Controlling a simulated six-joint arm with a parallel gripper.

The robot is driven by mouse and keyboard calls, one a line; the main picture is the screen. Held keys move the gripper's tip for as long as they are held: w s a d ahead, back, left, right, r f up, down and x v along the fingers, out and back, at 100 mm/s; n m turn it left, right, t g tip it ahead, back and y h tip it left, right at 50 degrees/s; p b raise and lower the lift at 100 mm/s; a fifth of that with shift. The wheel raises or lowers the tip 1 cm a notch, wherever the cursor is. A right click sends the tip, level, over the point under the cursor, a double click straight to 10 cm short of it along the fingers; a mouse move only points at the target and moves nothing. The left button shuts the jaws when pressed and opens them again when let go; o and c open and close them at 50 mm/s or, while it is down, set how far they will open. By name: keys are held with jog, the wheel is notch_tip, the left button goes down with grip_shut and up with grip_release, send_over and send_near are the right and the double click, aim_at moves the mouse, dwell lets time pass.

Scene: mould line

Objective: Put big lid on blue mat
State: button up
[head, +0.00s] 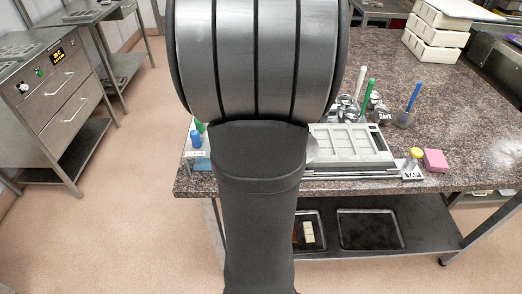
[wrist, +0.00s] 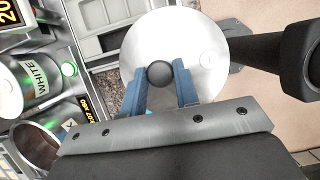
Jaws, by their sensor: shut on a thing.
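In the wrist view my gripper (wrist: 160,82) has its blue fingers closed on the dark round knob of the big lid (wrist: 178,35). The lid is a wide, pale metal disc, seen from above. A sliver of what looks like its rim (head: 312,149) shows beside my arm in the head view. My arm hides the gripper there. A small light blue patch (head: 202,164) shows at the worktop's left front edge, left of my arm; it may be part of the blue mat, but most of it is hidden. I cannot tell the lid's height above the worktop.
In the wrist view, a pot labelled WHITE (wrist: 32,80) and an open pot with brown contents (wrist: 36,146) stand at left. In the head view, a grey mould tray (head: 350,144), cups with coloured tools (head: 370,100), a pink block (head: 435,160) and white moulds (head: 434,42) occupy the worktop.

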jog(key=w+a+f, duration=0.1)
jog(key=a+f, duration=0.1)
jog(key=w+a+f, duration=0.2)
jog(key=a, duration=0.1)
jog(key=w+a+f, duration=0.2)
jog(key=a, duration=0.1)
jog(key=shift+w+a, duration=0.1)
jog(key=shift+a, duration=0.05)
jog(key=shift+f, duration=1.9)
jog(key=shift+f, duration=0.15)
jog(key=o, duration=1.1)
jog(key=v, duration=1.2)
